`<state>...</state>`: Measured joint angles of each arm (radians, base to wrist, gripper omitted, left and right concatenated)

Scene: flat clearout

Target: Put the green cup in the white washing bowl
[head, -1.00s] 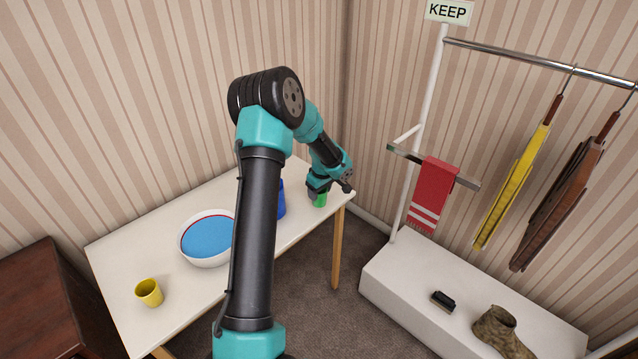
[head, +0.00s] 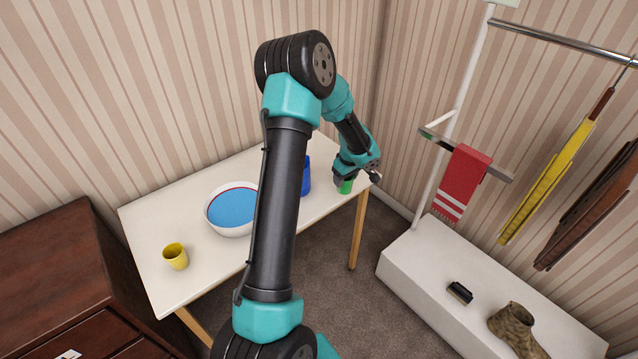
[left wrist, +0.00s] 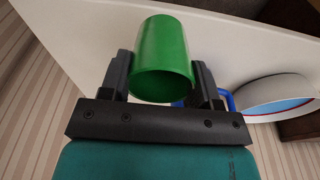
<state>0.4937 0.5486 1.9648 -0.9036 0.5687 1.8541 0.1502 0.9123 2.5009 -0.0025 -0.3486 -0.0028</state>
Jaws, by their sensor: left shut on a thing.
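The green cup (head: 346,186) is at the far right end of the white table, mostly hidden behind my left gripper (head: 358,178). In the left wrist view the green cup (left wrist: 163,62) sits between the two dark fingers of my left gripper (left wrist: 163,82), which is shut on it. I cannot tell whether the cup still touches the table. The white washing bowl (head: 211,222), with blue inside and a red line at the rim, stands mid-table, partly behind my left arm. Its side also shows at the right of the left wrist view (left wrist: 262,92). My right gripper is not in view.
A blue mug (head: 306,178) stands between the bowl and the green cup, partly behind my arm. A yellow cup (head: 176,257) is at the table's near left. A rack with a red towel (head: 462,180) stands right of the table (head: 150,215).

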